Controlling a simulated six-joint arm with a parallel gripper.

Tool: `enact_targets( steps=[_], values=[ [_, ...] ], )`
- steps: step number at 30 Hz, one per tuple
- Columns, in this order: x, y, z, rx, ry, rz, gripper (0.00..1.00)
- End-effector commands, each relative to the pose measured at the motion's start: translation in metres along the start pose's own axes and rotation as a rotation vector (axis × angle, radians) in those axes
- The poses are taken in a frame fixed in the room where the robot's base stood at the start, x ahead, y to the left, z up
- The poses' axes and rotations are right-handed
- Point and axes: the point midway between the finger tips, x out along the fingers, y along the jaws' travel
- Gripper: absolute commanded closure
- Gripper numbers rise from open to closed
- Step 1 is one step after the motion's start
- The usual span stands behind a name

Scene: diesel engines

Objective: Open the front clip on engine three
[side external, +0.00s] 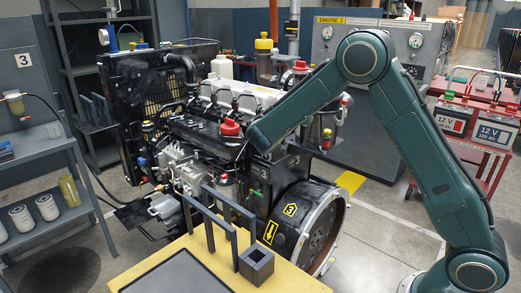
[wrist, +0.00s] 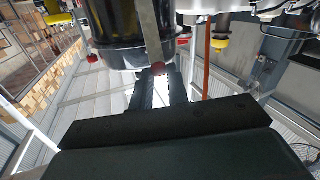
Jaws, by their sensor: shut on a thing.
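Engine three (side external: 200,130) carries yellow tags with a 3. A black canister with a metal band (side external: 328,125) sits at its right side, partly behind my forearm. In the wrist view the canister (wrist: 120,40) fills the top middle. A flat metal clip strip (wrist: 150,30) runs down its face and ends in a red ball tip (wrist: 157,68). My gripper (wrist: 160,77) is shut on this clip at its red tip; the fingers hide part of the contact. My forearm hides the gripper in the side view. Whether the clip's latch is free cannot be told.
Other red tips (wrist: 92,58) sit beside the canister's lower edge in the wrist view. A yellow stand with dark uprights (side external: 215,265) is in front of the engine. A red cart with batteries (side external: 490,130) stands at right. A grey shelf (side external: 40,160) stands at left.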

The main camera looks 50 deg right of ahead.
Motion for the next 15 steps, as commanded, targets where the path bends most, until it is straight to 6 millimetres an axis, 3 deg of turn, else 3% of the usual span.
enact_targets(
  steps=[2,3,4,15],
  values=[
    [0.0000,0.0004,0.0005,-0.001,-0.002,0.001,1.00],
    [0.0000,0.0004,0.0005,-0.001,-0.003,0.001,0.80],
    [0.0000,0.0004,0.0005,-0.001,-0.003,0.001,0.74],
    [-0.0015,-0.0001,0.0001,0.000,-0.003,0.000,0.74]
  ],
)
